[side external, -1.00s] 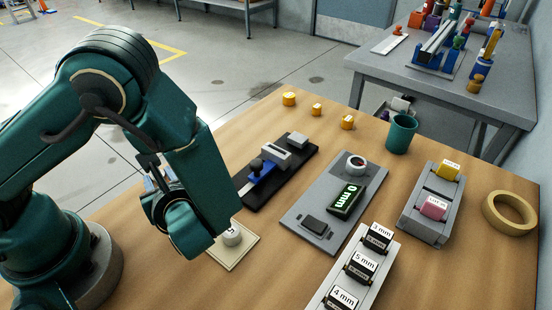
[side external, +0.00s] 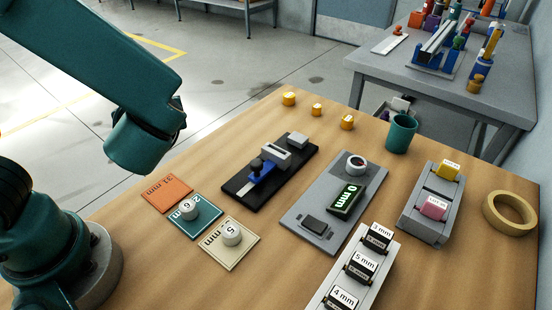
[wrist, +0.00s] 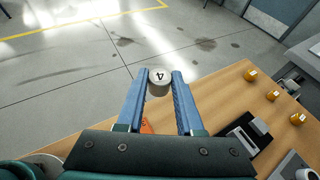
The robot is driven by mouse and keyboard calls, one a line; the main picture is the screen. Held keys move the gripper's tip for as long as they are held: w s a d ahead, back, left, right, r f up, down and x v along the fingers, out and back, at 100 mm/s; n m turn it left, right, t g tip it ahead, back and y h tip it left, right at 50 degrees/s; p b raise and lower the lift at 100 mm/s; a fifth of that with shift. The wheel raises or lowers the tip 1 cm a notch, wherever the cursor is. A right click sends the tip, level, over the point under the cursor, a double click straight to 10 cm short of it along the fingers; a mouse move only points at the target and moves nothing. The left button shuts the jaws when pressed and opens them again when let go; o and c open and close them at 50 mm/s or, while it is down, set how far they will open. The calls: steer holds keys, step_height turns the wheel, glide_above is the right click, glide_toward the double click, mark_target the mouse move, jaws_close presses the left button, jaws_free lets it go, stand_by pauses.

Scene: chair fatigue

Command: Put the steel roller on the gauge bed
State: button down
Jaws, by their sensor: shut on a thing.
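My gripper (wrist: 161,78) is shut on a pale, round steel roller (wrist: 159,87) marked 4, gripped between the blue fingertips in the wrist view. In the side external view my arm is raised at upper left, and its fingers and the held roller are hidden. I cannot tell for certain which is the gauge bed. My gripper is apart from both.
A bare orange card (side external: 166,193) lies at left. A teal card (side external: 195,230) and a cream card (side external: 229,257) each hold a white-topped roller. Labelled block racks (side external: 424,225), a green cup (side external: 401,133), a tape ring (side external: 510,213) and small yellow pieces (side external: 289,99) stand around.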

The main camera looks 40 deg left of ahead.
steer(key=shift+w+d+r+m+t+h, duration=0.9)
steer(key=shift+w+r+m+t+h, duration=1.3)
steer(key=shift+m, duration=0.6)
steer(key=s+f+n+g+y, duration=0.2)
steer(key=s+f+n+g, duration=0.3)
steer(key=s+n+g, duration=0.35)
steer(key=s+f+n+g+y, duration=0.2)
steer(key=s+f+n+g, duration=0.2)
steer(key=s+n+g, duration=0.5)
steer(key=s+d+n+g+h, duration=0.3)
steer(key=d+n+g+h, duration=0.5)
steer(key=d+n+h, duration=0.25)
steer(key=w+d+n+t+h, duration=0.2)
steer(key=w+d+n+h, duration=0.2)
steer(key=n+h, duration=0.35)
steer(key=x, duration=0.4)
steer(key=w+f+x, duration=0.1)
steer(key=x, duration=0.3)
steer(key=d+x, duration=0.1)
steer(key=x, duration=0.4)
steer(key=shift+w+f, duration=0.2)
steer(key=shift+f, duration=2.15)
